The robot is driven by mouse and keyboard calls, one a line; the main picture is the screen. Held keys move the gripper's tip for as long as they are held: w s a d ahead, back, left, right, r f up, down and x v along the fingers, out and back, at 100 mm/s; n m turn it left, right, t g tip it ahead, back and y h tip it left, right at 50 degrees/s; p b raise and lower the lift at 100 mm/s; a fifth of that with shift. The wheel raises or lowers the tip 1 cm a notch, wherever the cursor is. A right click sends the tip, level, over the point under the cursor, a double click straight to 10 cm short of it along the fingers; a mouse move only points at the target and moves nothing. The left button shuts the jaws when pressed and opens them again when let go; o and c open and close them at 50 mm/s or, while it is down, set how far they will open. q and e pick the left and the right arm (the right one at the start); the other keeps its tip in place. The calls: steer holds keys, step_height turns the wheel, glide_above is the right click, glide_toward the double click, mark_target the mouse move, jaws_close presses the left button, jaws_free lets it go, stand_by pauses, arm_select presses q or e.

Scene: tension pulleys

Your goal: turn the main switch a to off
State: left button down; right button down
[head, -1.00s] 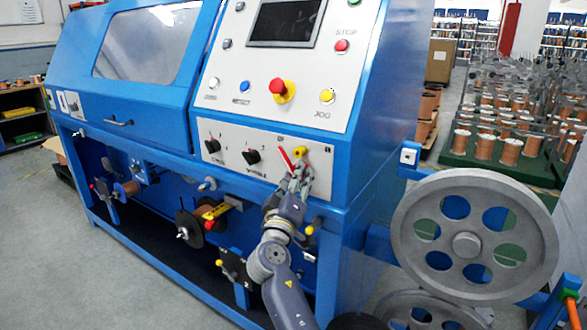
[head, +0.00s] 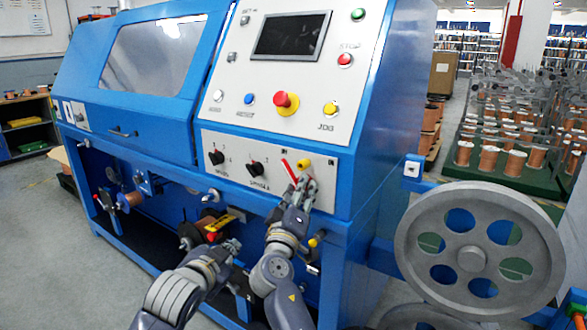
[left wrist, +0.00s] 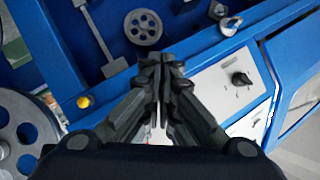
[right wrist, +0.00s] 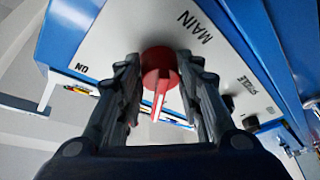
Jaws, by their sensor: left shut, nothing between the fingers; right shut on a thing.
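The main switch a is a red rotary knob with a bar handle on the lower grey panel, below the MAIN label. It shows in the right wrist view (right wrist: 160,68), and its red handle shows in the head view (head: 289,168). My right gripper (head: 305,183) is at the switch, shut on its handle; the fingers lie on both sides of it in the right wrist view (right wrist: 160,95). An ON label (right wrist: 81,67) is at the panel's edge. My left gripper (head: 232,246) is shut and empty, low before the machine; its closed fingertips show in the left wrist view (left wrist: 163,62).
Two black speed knobs (head: 217,158) (head: 256,168) sit left of the switch. The red emergency button (head: 286,103) is above. A large grey wheel (head: 473,205) stands at the right. Open floor (head: 50,225) lies at the left.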

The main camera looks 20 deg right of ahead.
mark_target(290, 169)
arm_select(q)
steer(key=s+d+r+m+h, duration=0.25)
steer(key=d+r, duration=0.35)
steer(key=r, duration=0.4)
steer(key=s+d+r+m+h, duration=0.2)
steer(key=s+d+r+m, duration=0.3)
steer(key=r, duration=0.6)
steer(key=shift+n, duration=0.35)
steer(key=x, duration=0.4)
steer(key=a+f+x, duration=0.1)
steer(key=x, duration=0.3)
steer(key=w+x, duration=0.1)
steer(key=x, duration=0.3)
steer(key=shift+w+a+f, duration=0.1)
steer(key=shift+a+f, duration=0.1)
steer(key=shift+a, duration=0.1)
arm_select(e)
steer(key=shift+r, duration=0.25)
arm_select(q)
steer(key=shift+w+a+f, duration=0.3)
steer(key=shift+w+f, duration=0.05)
steer(key=shift+w, duration=0.05)
steer(key=shift+w+a+f+n, duration=0.25)
steer(key=shift+w+a+n, duration=0.05)
steer(key=shift+w+a, duration=0.1)
